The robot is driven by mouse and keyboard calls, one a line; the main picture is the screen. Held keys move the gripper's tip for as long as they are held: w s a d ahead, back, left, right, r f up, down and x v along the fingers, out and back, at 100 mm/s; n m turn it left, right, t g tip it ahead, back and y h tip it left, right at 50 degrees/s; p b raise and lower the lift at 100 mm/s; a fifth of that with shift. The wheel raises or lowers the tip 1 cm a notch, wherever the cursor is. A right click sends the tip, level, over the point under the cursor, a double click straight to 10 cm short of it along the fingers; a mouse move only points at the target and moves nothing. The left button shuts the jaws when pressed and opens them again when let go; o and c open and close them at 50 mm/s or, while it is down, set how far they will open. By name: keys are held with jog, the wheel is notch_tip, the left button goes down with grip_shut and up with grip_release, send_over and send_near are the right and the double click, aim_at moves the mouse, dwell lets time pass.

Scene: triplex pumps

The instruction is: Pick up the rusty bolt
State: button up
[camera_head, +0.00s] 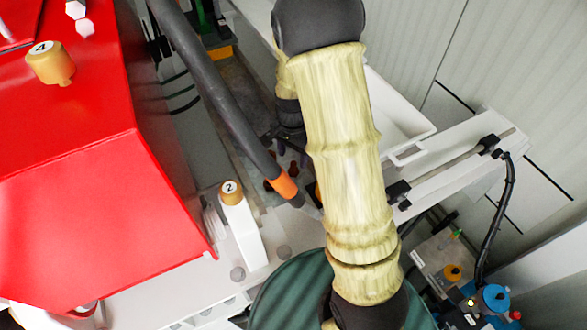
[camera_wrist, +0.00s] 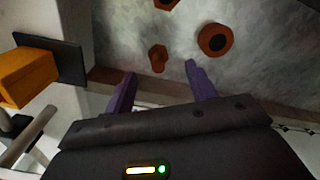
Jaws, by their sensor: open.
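The rusty bolt (camera_wrist: 158,58) is a small reddish-brown piece with a broader head, lying on a mottled grey surface (camera_wrist: 115,40) in the wrist view. My gripper (camera_wrist: 160,74) is open, with its two purple fingers apart. In the picture, the bolt shows between and just beyond the fingertips; nothing is held. The gap in depth between fingers and bolt is unclear. In the head view my gripper (camera_head: 290,142) is small and partly hidden by my arm, above the grey trough, where the rusty pieces are too small to tell apart.
A rusty ring-shaped nut (camera_wrist: 215,40) lies right of the bolt, and another rusty piece (camera_wrist: 166,4) is at the top edge. An orange block (camera_wrist: 27,76) on a dark plate stands at left. In the head view a dark pipe (camera_head: 215,85) and red housing (camera_head: 75,200) flank the trough.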

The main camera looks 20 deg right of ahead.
aim_at(293, 163)
jog(key=shift+s+d+f+p, duration=0.1)
jog(key=shift+f+p, duration=0.7)
jog(key=shift+f, duration=1.75)
jog(key=c, duration=1.1)
jog(key=shift+r, duration=0.15)
notch_tip(293, 163, up, 18)
jog(key=b, duration=0.2)
jog(key=shift+b, duration=0.4)
